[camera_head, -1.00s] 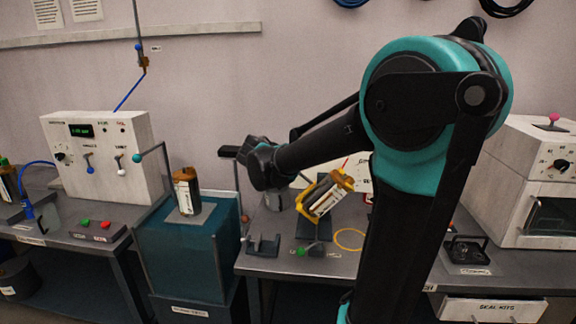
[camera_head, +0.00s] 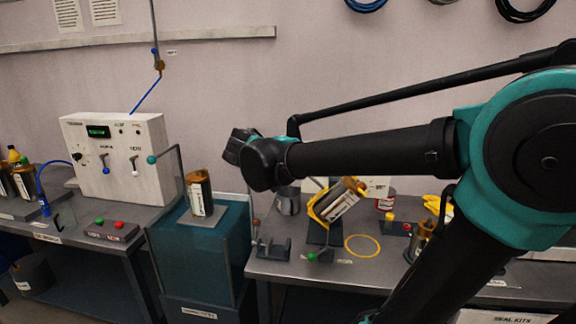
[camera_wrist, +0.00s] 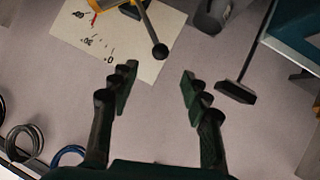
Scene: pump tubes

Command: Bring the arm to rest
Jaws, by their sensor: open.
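My arm stretches in from the right in the head view, with its forearm nearly level above the right bench (camera_head: 300,272). My gripper (camera_wrist: 158,82) is open and empty in the wrist view, its two dark fingers apart with bare wall behind them. In the head view its fingers cannot be made out at the dark wrist end. Below and right of that end, a brown-and-white pump tube (camera_head: 340,204) lies tilted in a yellow holder (camera_head: 318,210). Another such tube (camera_head: 198,192) stands upright on the teal tank (camera_head: 185,250).
A white control box (camera_head: 120,160) with levers stands on the left bench. A yellow ring (camera_head: 362,246) lies on the right bench. A white scale board (camera_wrist: 115,40) shows in the wrist view. Hoses (camera_head: 365,4) hang above.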

